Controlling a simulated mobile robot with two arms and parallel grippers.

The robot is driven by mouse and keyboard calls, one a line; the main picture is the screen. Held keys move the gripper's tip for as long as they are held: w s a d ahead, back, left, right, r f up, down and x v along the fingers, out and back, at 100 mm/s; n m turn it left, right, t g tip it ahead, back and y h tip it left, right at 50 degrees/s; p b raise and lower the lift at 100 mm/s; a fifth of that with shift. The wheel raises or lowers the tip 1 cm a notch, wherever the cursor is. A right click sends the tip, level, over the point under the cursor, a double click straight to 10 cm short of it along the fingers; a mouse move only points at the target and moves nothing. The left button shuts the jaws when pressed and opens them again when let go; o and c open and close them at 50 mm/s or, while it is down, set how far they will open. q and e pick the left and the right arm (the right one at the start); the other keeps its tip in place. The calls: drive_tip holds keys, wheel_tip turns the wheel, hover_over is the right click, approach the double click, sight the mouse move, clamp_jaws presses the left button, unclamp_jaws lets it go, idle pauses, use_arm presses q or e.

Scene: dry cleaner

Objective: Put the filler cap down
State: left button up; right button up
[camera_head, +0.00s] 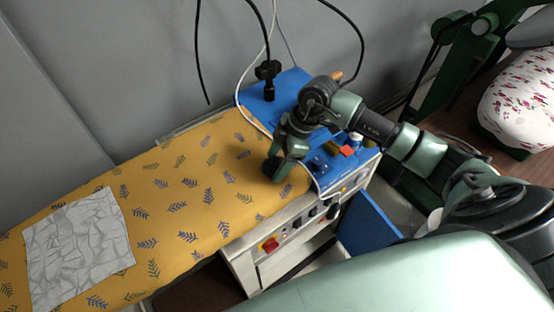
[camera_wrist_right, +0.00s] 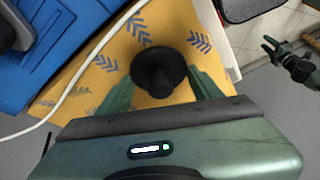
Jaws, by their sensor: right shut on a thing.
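I cannot tell whether the cap touches the cover. What looks like my left gripper (camera_wrist_right: 285,58) is small at the right of the right wrist view; its jaws are unclear. It is out of the head view.
A crumpled grey cloth (camera_head: 78,245) lies on the left part of the board. The blue top (camera_head: 275,100) has a cable post and small red and yellow parts (camera_head: 347,151). A control panel (camera_head: 300,228) faces front. The middle of the board is clear.

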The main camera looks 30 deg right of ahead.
drive_tip(key=shift+f, duration=0.2)
drive_tip(key=o, duration=1.3)
drive_tip(key=shift+o, duration=0.2)
drive_tip(key=b+v, duration=0.2)
drive_tip(key=v, duration=1)
